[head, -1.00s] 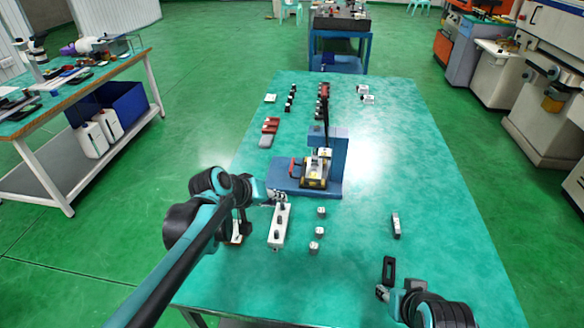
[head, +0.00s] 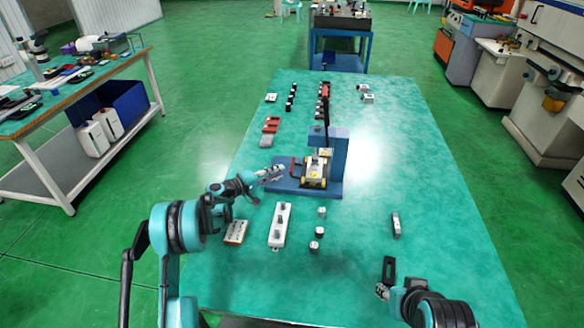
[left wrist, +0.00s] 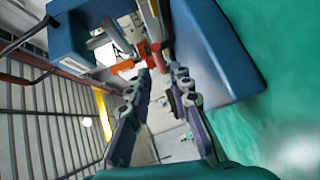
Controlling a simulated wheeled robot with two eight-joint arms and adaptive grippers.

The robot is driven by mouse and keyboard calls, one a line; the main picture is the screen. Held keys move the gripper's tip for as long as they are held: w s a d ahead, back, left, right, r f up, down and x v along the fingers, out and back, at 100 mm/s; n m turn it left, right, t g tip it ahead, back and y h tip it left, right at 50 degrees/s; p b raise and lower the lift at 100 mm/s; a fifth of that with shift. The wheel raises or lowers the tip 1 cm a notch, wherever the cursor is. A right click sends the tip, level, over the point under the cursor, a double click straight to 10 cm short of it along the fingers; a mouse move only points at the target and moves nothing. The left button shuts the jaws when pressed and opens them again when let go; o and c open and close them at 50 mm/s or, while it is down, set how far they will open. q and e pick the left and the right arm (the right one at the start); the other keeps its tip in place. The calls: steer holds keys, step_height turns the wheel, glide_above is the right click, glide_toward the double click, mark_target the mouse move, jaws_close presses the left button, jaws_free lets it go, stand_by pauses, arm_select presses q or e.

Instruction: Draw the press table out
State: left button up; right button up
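The press is blue, with a base (head: 333,190), an upright column (head: 341,150) and a dark lever with a red top (head: 325,92). A light table or block with yellow patches (head: 315,172) sits on the base. A red handle (head: 293,166) stands at its left side. My left gripper (head: 272,173) is just left of the handle, by the base's left edge.
In front of the press are a white strip with dark knobs (head: 280,226), a small tray (head: 236,232) and several small blocks (head: 316,246). A small part (head: 396,224) lies to the right. Red and grey pieces (head: 268,133) lie behind left. The right side of the table is largely clear.

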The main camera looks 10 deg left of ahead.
mark_target(292, 165)
arm_select(q)
steer(key=b+x, duration=0.2)
steer(key=x, duration=0.5)
steer(key=shift+w+d, duration=0.2)
steer(key=shift+d, duration=0.05)
jaws_close()
